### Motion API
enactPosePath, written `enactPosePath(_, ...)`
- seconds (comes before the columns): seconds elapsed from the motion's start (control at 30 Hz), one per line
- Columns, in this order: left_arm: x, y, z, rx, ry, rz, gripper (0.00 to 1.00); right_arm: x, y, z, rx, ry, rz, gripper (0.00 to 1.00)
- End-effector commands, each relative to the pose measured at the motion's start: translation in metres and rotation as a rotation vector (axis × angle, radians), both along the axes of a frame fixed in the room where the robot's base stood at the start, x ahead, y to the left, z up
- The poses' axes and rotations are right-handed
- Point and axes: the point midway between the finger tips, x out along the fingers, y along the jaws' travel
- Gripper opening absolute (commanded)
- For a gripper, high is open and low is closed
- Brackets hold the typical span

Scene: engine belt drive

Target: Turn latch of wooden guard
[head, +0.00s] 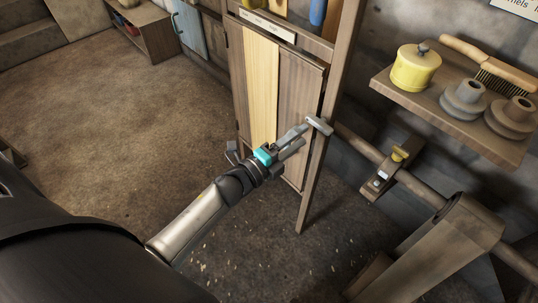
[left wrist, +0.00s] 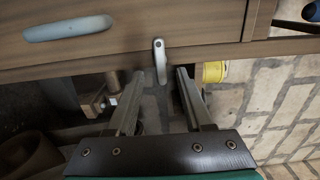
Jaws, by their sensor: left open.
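The wooden guard (head: 262,85) is an upright plank panel with a pale middle plank. A small grey metal latch (head: 320,125) sits at its right edge by the wooden post; it also shows in the left wrist view (left wrist: 160,62), with a round pivot at one end. My left gripper (head: 299,138) is open, its fingertips close to the latch. In the left wrist view my left gripper (left wrist: 160,76) has one finger on each side of the latch's free end, with gaps on both sides. I cannot tell how deep the latch lies between them. My right gripper is not in view.
A wall shelf (head: 440,112) at the right holds a yellow pot (head: 415,70), a brush (head: 488,62) and grey pulleys (head: 463,98). A shaft (head: 360,143) with a bracket runs right of the post. A light blue handle (left wrist: 68,28) is left of the latch. Floor at left is clear.

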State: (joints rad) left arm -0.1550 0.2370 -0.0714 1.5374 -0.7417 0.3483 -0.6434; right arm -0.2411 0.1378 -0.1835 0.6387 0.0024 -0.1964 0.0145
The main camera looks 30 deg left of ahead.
Motion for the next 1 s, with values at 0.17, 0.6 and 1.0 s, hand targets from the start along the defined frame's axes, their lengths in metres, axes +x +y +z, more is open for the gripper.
enactPosePath(0.17,-0.034,0.012,0.001,0.001,0.002,0.000,0.51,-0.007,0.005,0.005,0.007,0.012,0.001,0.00)
enactPosePath(0.6,-0.092,0.034,0.000,-0.001,0.000,0.001,0.51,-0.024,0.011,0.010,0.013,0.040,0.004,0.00)
enactPosePath(1.0,-0.097,0.036,0.001,0.000,-0.002,0.000,0.51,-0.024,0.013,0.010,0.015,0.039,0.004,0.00)
